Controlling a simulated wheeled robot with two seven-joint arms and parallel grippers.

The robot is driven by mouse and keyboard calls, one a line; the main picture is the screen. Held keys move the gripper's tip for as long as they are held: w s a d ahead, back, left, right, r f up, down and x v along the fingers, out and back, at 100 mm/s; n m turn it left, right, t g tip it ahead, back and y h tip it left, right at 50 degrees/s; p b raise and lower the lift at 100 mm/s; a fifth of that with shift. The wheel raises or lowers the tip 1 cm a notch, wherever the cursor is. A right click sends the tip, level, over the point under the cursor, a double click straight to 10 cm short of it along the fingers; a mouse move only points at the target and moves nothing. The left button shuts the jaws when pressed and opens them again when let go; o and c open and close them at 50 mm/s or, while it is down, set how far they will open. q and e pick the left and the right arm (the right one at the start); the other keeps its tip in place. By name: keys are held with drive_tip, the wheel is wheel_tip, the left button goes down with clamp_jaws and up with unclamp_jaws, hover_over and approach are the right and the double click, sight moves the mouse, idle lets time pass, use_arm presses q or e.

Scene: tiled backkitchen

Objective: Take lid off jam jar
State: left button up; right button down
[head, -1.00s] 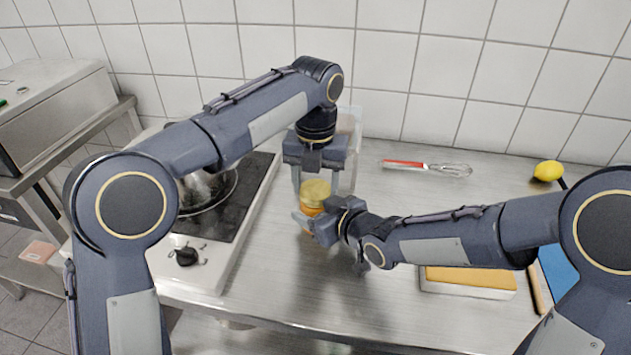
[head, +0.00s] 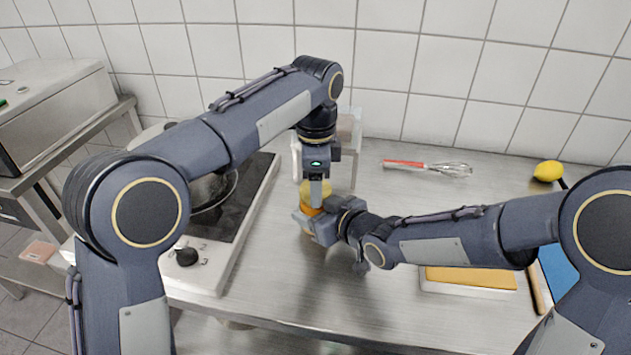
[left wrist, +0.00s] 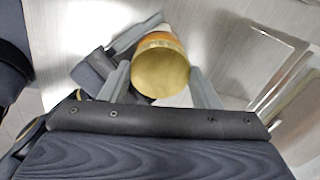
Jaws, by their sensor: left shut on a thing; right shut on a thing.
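The jam jar (head: 308,210) stands upright on the steel counter with orange contents, partly hidden by my right gripper. Its gold lid (left wrist: 160,72) sits on top of it and faces the left wrist camera; part of it shows in the head view (head: 308,190). My left gripper (head: 316,200) points straight down from above and is shut on the lid, with one finger on each side of it in the left wrist view. My right gripper (head: 308,222) comes in from the right and is shut around the jar's body below the lid.
A hob (head: 225,225) with a pot (head: 208,188) stands to the left. A clear container (head: 350,125) is behind the jar. A whisk (head: 425,167), a lemon (head: 548,171) and a yellow-topped block (head: 470,280) lie to the right.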

use_arm(q)
drive_tip(key=o, duration=1.1)
drive_tip(key=shift+r, duration=0.1)
wheel_tip(320, 180, up, 4)
drive_tip(key=shift+r, duration=0.15)
drive_tip(key=shift+c, duration=0.5)
drive_tip(key=m, duration=0.1)
drive_tip(key=r+m, duration=0.1)
drive_tip(key=m, duration=0.1)
drive_tip(key=shift+w+a+r, duration=0.1)
drive_tip(key=shift+r, duration=0.05)
drive_tip(key=r+m, duration=0.2)
drive_tip(key=m, duration=0.1)
drive_tip(key=shift+m, duration=0.4)
drive_tip(key=shift+f, duration=3.9)
